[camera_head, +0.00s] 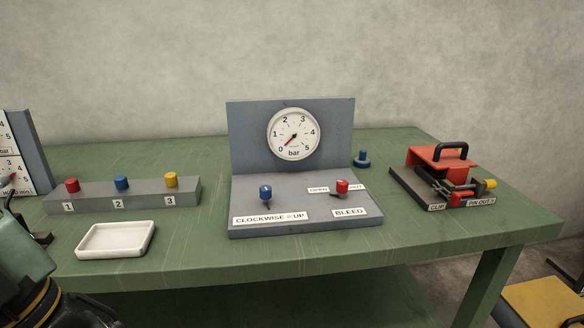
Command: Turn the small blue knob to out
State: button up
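A blue knob (265,192) with a small white mark on top stands on the base of the grey gauge panel (240,130). The label in front of it reads "CLOCKWISE = UP". A red knob (342,187) stands to its right, between labels that seem to read "OPEN" and "SHUT", above a "BLEED" label. A separate blue flanged piece (362,158) stands on the table behind the panel's right side. I cannot tell which blue part has an "out" setting. Parts of my arm show at the lower left; my gripper's fingertips are not in view.
A grey block (140,192) with red, blue and yellow buttons and a white tray (115,240) are at left. A red clamp-like fixture (440,158) with a black handle and "PIN OUT" label is at right. The green table (330,262) is bare in front.

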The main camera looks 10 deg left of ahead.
aim_at(265, 191)
jog(key=k+l+u, duration=0.15)
jog(key=l, duration=0.9)
jog(key=i, duration=1.05)
